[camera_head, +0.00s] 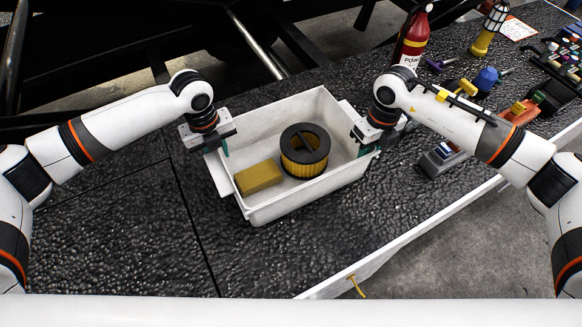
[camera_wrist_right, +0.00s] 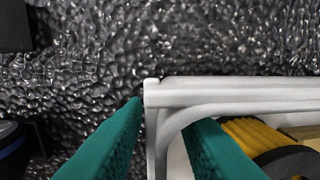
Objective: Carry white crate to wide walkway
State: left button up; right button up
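The white crate (camera_head: 266,217) sits upright on the dark, bumpy surface in the middle of the head view. It holds a yellow block (camera_head: 258,177) and a round yellow filter with a black top (camera_head: 304,150). My left gripper (camera_head: 217,149) is at the crate's left end wall, with a teal finger on the inner side; its grip is unclear. My right gripper (camera_head: 368,143) is at the right end wall. In the right wrist view its teal fingers (camera_wrist_right: 163,115) straddle the white wall near a corner, with gaps beside the wall.
A red bottle (camera_head: 412,38) stands behind the right arm. Several tools and coloured items, including a blue-capped one (camera_head: 487,77), lie to the right. A grey block-like item (camera_head: 441,158) is near the right gripper. The surface at lower left is clear, and a pale front edge (camera_head: 400,240) borders the grey floor.

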jog(key=shift+r, duration=0.1)
pick_arm(q)
notch_tip(320, 180, up, 12)
jog(key=shift+s+a, duration=0.15)
jog(key=shift+a, duration=0.1)
pick_arm(e)
notch_tip(320, 180, up, 12)
jog(key=shift+w+d, duration=0.15)
jog(key=shift+d, duration=0.1)
dwell(0.8)
